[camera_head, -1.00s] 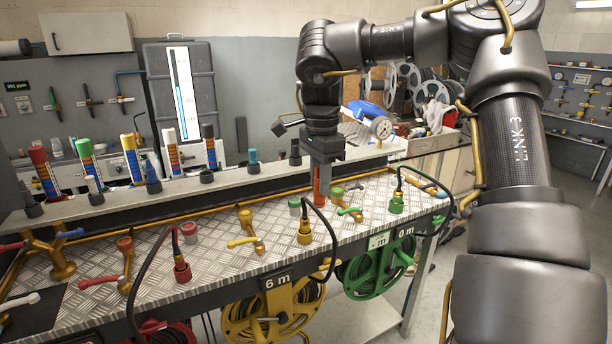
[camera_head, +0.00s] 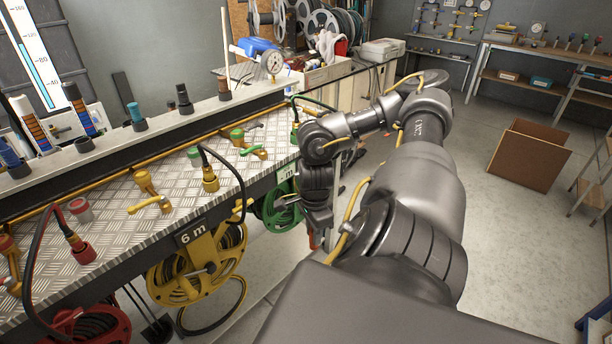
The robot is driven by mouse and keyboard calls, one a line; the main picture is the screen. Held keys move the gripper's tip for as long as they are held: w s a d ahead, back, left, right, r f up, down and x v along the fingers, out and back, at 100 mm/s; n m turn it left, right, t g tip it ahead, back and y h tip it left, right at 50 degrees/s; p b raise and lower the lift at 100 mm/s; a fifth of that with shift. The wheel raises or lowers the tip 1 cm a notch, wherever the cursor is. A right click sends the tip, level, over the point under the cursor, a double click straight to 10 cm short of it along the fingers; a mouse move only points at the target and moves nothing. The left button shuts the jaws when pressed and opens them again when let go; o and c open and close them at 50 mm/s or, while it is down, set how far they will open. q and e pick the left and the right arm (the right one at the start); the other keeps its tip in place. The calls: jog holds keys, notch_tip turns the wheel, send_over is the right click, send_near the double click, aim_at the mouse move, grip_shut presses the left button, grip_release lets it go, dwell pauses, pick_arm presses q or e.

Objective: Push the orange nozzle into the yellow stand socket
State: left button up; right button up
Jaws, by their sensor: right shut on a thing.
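My right gripper (camera_head: 316,228) points down beyond the front edge of the bench, in front of the green reel. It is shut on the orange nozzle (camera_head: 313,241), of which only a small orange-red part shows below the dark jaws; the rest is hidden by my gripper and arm. My left gripper is not in view.
The metal-plated bench (camera_head: 115,215) carries a yellow valve (camera_head: 147,190), a yellow hose plug (camera_head: 209,180) and a green valve (camera_head: 243,142). Yellow (camera_head: 190,270) and green (camera_head: 281,210) hose reels hang under its front. Open floor lies right, with a brown box (camera_head: 530,157).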

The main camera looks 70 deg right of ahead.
jog(key=w+a+f+n, duration=0.2)
jog(key=a, duration=0.6)
jog(key=w+a+f+n, duration=0.2)
jog(key=a, duration=0.5)
jog(key=w+a+f+n, duration=0.2)
jog(key=a+f+n, duration=0.1)
jog(key=a, duration=0.5)
jog(key=w+a+r+n, duration=0.3)
jog(key=w+r+n, duration=0.1)
jog(key=w+r, duration=0.2)
jog(key=w+a+r+n, duration=0.4)
jog(key=w+r, duration=0.2)
jog(key=r, duration=0.3)
jog(key=shift+w+a+r, duration=0.25)
jog(key=shift+w+a, duration=0.05)
jog(key=shift+w, duration=0.1)
